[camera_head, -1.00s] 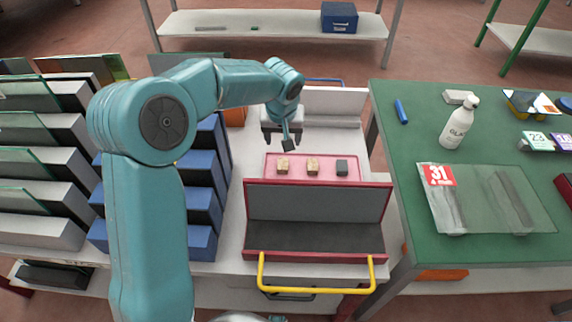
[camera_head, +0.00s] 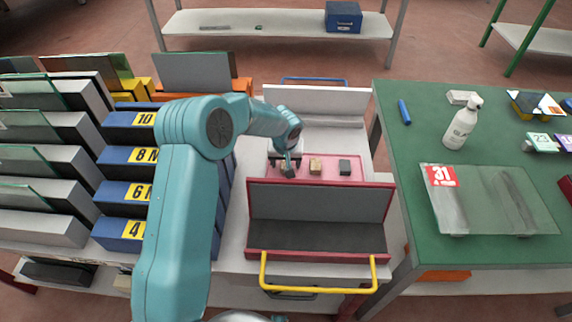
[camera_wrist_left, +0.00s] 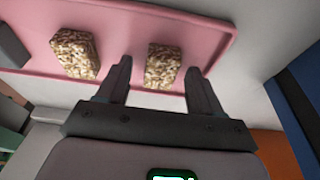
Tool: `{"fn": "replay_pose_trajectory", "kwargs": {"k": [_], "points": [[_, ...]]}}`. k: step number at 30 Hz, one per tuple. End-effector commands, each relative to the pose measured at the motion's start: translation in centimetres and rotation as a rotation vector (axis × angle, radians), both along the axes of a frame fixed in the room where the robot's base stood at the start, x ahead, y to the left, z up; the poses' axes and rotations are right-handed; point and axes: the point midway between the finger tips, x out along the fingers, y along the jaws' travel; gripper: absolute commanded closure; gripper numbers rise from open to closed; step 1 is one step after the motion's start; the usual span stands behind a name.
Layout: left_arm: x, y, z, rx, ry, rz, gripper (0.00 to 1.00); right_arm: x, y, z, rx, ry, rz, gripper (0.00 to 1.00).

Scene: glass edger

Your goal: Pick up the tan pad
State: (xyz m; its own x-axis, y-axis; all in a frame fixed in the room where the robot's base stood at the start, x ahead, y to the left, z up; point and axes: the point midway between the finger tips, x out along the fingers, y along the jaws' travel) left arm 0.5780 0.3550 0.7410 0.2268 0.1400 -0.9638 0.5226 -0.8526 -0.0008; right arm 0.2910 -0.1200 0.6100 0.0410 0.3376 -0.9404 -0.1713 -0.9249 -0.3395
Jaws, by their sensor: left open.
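Two speckled tan pads lie on a pink tray (camera_head: 330,178). One tan pad (camera_wrist_left: 164,64) is between and just ahead of the fingertips in the left wrist view; in the head view my gripper mostly hides it. The other tan pad (camera_head: 315,166) lies in the middle of the tray and also shows in the left wrist view (camera_wrist_left: 75,53). My left gripper (camera_head: 287,168) is open over the tray's left end, its fingers on either side of the nearer pad. It holds nothing. My right gripper is not in view.
A dark grey block (camera_head: 345,167) sits at the tray's right. A red-rimmed grey box (camera_head: 318,255) with a yellow handle (camera_head: 318,287) stands in front of the tray. Blue numbered bins (camera_head: 122,194) are to the left. A green table (camera_head: 400,150) is to the right.

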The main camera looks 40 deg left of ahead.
Motion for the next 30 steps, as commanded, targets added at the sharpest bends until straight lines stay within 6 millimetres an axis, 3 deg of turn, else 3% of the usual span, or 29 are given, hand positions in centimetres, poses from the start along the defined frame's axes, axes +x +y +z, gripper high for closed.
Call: {"fn": "replay_pose_trajectory", "kwargs": {"k": [5,11,23,30], "points": [[0.0,0.0,0.0,0.001,-0.001,0.0,0.34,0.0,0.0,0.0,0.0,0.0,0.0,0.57],[0.0,0.0,0.0,0.0,0.0,0.0,0.93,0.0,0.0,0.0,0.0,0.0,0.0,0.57],[0.0,0.0,0.3,0.001,-0.001,0.0,0.93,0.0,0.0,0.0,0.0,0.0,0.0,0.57],[0.1,0.0,3.4,0.0,-0.005,0.0,0.93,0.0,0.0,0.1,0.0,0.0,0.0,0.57]]}}
